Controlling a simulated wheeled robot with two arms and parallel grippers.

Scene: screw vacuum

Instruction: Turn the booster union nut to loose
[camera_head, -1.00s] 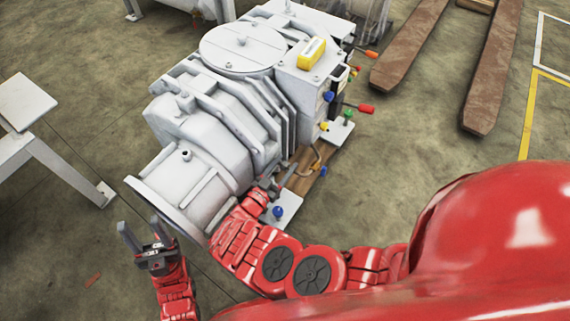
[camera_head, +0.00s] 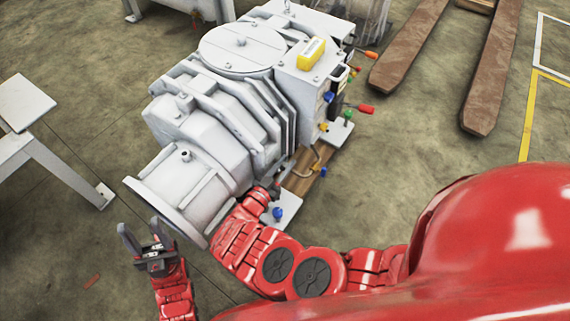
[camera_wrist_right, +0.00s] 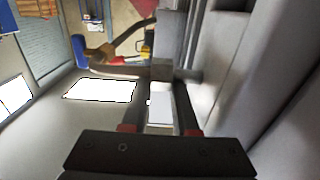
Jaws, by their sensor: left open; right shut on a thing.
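The grey vacuum booster machine (camera_head: 215,130) fills the middle of the head view. My right gripper (camera_head: 277,187) is low against its near right side, and the machine and wrist largely hide its fingers there. How far the nut is turned cannot be told. My left gripper (camera_head: 139,228) is open and empty, apart from the machine's round front flange (camera_head: 148,208).
Coloured knobs and levers, including a red one (camera_head: 366,109), stick out on the machine's right side. A grey stand (camera_head: 65,170) is at left. Brown beams (camera_head: 490,75) lie at upper right.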

